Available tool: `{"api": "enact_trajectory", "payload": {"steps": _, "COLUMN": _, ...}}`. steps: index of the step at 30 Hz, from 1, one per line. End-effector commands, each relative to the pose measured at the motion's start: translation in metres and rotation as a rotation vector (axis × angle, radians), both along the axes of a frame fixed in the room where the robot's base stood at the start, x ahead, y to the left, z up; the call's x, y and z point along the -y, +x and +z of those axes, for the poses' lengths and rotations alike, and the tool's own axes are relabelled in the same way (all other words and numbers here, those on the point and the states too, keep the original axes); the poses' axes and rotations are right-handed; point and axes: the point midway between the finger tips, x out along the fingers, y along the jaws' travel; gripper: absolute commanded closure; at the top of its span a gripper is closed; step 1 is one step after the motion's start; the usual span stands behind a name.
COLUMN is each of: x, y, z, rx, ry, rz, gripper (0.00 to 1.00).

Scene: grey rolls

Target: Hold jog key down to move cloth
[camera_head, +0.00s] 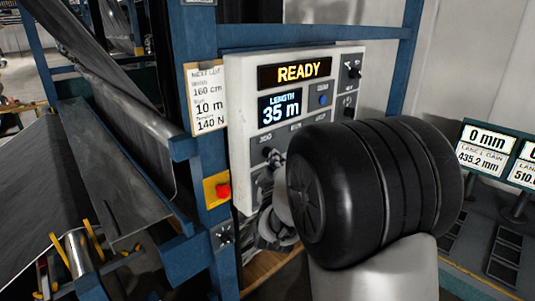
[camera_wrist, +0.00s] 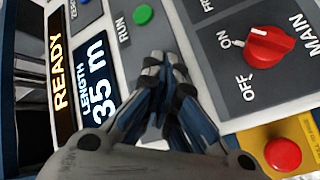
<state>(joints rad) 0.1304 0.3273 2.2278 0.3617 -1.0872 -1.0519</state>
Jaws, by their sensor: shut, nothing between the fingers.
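The grey control panel (camera_head: 240,100) stands on a blue frame. Its displays (camera_head: 295,74) read READY and LENGTH 35 m. My gripper (camera_wrist: 166,62) is shut and empty, its fingertips together at the panel face, beside the green RUN button (camera_wrist: 143,14). The fingers cover the part of the panel below RUN in the wrist view, and the jog key cannot be made out there. I cannot tell whether the tips touch it. In the head view my arm hides much of the gripper and lower panel. Dark grey cloth (camera_head: 118,103) runs down through the machine at left.
A red stop button (camera_head: 223,190) on a yellow plate sits beside the panel; it also shows in the wrist view (camera_wrist: 283,154). A red MAIN switch (camera_wrist: 268,47) is near the gripper. Blue posts (camera_head: 196,50) and a lot card (camera_head: 207,98) flank the panel. Readout screens (camera_head: 484,150) stand right.

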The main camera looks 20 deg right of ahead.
Motion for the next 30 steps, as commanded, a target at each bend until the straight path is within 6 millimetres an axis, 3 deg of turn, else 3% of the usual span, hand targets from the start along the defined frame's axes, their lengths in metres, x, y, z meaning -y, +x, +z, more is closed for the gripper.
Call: {"api": "enact_trajectory", "payload": {"steps": 30, "x": -0.0039, "y": 0.0094, "z": -0.0005, "rx": -0.001, "ry": -0.001, "rz": 0.001, "gripper": 1.0}}
